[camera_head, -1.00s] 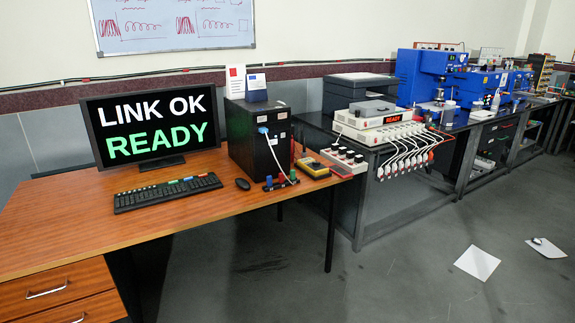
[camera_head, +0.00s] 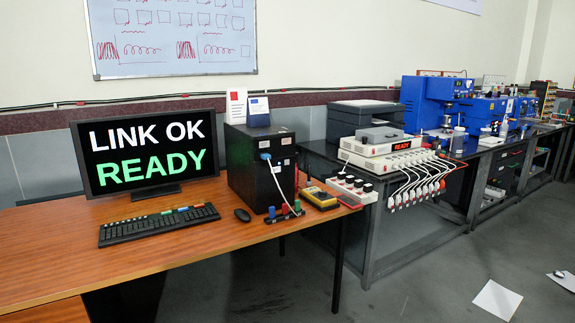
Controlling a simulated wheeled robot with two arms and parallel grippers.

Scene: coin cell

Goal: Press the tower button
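The black computer tower (camera_head: 262,172) stands on the right part of the wooden desk (camera_head: 150,255). A blue plug with a white cable is in its front. I cannot make out a button on the tower at this size. The monitor (camera_head: 150,152) on the left of the desk reads "LINK OK" and "READY". Neither of my grippers is in view.
A keyboard (camera_head: 158,224) and mouse (camera_head: 242,215) lie before the monitor. Coloured plugs (camera_head: 284,212) and a yellow meter (camera_head: 318,196) are right of the tower. A metal bench (camera_head: 425,205) with instruments and white cables follows. The desk's front is clear.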

